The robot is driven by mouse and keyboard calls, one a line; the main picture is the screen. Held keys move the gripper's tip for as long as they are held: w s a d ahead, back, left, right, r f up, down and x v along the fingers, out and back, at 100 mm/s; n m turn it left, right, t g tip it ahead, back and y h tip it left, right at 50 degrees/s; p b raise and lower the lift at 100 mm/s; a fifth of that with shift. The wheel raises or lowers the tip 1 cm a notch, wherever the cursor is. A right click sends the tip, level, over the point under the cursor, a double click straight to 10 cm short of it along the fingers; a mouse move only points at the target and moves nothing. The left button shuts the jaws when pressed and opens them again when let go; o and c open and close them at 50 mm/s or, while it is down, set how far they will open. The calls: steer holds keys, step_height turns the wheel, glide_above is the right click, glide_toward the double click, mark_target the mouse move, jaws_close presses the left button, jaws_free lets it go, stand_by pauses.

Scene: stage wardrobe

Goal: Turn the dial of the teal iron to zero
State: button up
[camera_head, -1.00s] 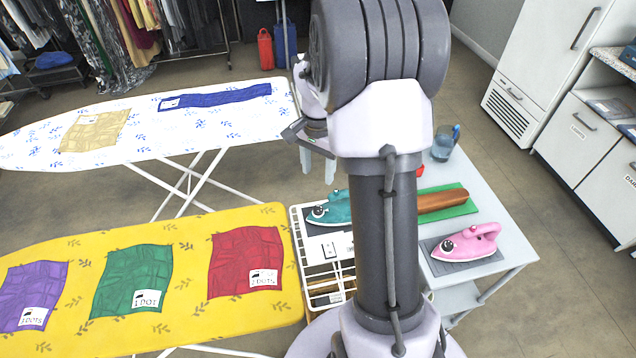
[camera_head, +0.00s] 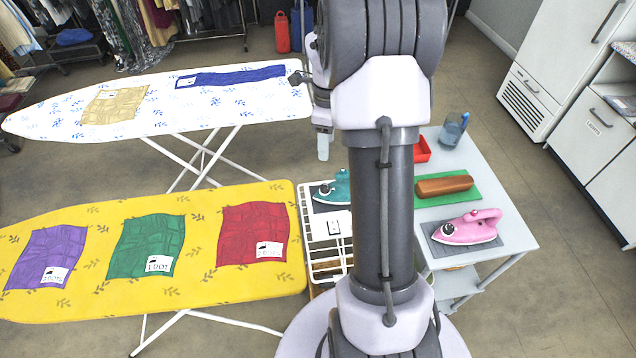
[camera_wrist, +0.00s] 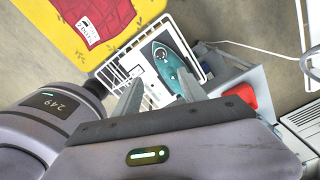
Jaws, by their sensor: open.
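In the head view my gripper (camera_head: 323,146) hangs above and behind the iron, mostly hidden by my arm.
The white wire rack (camera_head: 310,232) stands by the yellow ironing board (camera_head: 100,215). A pink iron (camera_head: 468,228), a brown roll (camera_head: 444,186) on a green mat, a red tray (camera_head: 422,150) and a blue cup (camera_head: 452,131) occupy the table. A white ironing board (camera_head: 150,132) stands behind.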

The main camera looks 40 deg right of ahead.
mark_target(326, 187)
step_height(326, 187, down, 17)
steer(key=b, duration=0.4)
steer(key=shift+d+b, duration=0.1)
steer(key=shift+b, duration=0.3)
steer(key=shift+c, duration=0.3)
jaws_close()
